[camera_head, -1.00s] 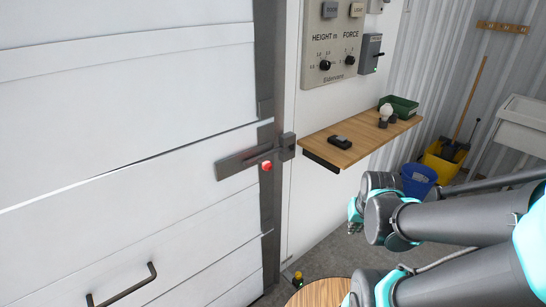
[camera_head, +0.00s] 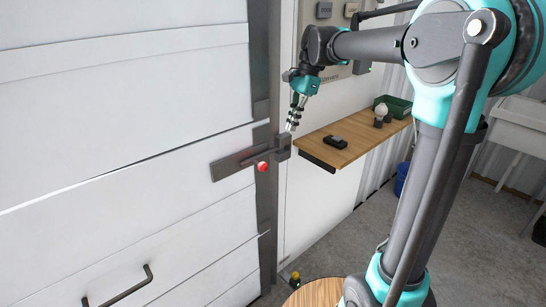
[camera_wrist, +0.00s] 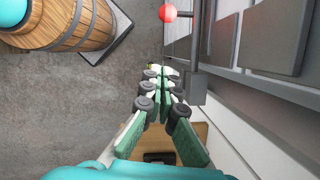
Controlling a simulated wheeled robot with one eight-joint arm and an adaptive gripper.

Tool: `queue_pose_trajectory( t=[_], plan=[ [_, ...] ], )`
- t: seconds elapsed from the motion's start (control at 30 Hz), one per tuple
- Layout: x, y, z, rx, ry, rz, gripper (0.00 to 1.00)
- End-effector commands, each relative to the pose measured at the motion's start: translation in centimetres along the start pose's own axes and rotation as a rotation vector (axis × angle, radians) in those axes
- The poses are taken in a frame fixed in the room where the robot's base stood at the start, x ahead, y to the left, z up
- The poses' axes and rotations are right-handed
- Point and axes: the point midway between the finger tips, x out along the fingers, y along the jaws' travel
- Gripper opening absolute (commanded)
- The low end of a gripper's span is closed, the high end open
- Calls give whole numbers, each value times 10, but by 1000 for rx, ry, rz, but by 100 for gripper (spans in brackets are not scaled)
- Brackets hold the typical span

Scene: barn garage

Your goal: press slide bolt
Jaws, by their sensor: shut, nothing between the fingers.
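The slide bolt (camera_head: 236,162) is a dark grey bar across the edge of the white garage door, with a red round knob (camera_head: 262,166) on it. Its right end meets a grey catch (camera_head: 283,147) at the frame. My gripper (camera_head: 289,126) points down just above the catch, to the upper right of the red knob. Its fingers are shut with nothing between them. In the wrist view the red knob (camera_wrist: 168,13) shows at the top, beyond the fingertips (camera_wrist: 161,70) and apart from them. Whether the fingertips touch the catch I cannot tell.
A wooden shelf (camera_head: 318,146) juts from the wall right of the catch, with a black device (camera_head: 335,142) and a green tray (camera_head: 397,106). A round wooden barrel top (camera_head: 318,293) stands below. A door handle (camera_head: 118,290) is at lower left.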

Motion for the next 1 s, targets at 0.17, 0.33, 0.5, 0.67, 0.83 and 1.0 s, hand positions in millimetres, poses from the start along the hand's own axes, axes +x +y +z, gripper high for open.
queue_pose_trajectory(
  t=[0.17,0.33,0.5,0.67,0.83,1.0],
  plan=[
    [-1,-1,1,5,-2,2,0],
    [0,-1,1,4,-2,2,0],
    [12,-1,1,3,-2,1,0],
    [38,-1,1,3,-2,1,0],
    [72,-1,1,2,-2,1,0],
    [104,-1,1,3,-2,1,0]
  ],
)
